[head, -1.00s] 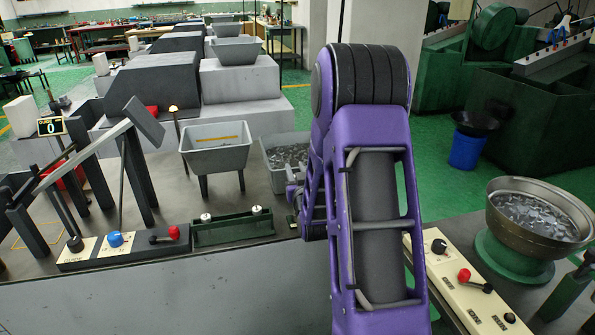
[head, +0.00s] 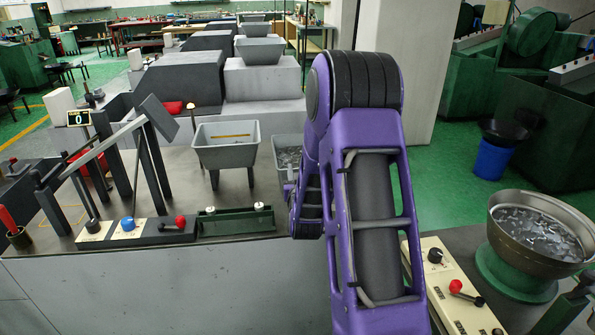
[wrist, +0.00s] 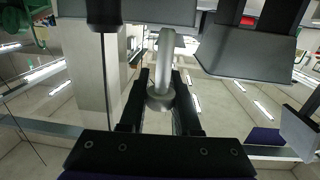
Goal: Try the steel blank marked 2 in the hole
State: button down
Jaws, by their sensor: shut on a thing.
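My gripper (wrist: 161,82) is shut on a grey metal piece (wrist: 160,98) in the wrist view. In the head view my purple arm hides the fingers and the piece. A green rack (head: 238,225) on the bench holds two small pieces with pale round tops (head: 210,210), to the left of my arm. I cannot make out the hole.
A control strip (head: 130,232) with knobs lies left of the rack. A dark stand (head: 150,135) and a display reading 0 (head: 79,118) stand behind it. Grey bins (head: 228,150) stand behind the rack. A bowl of metal pieces (head: 535,235) is at the right.

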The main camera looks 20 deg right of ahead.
jog(key=shift+f+b, duration=0.1)
jog(key=shift+b, duration=0.35)
jog(key=shift+f+b, duration=2.5)
jog(key=shift+b, duration=0.15)
jog(key=shift+f, duration=0.6)
jog(key=shift+r, duration=0.15)
notch_tip(320, 180, up, 3)
jog(key=shift+r+p, duration=0.1)
jog(key=shift+p, duration=0.2)
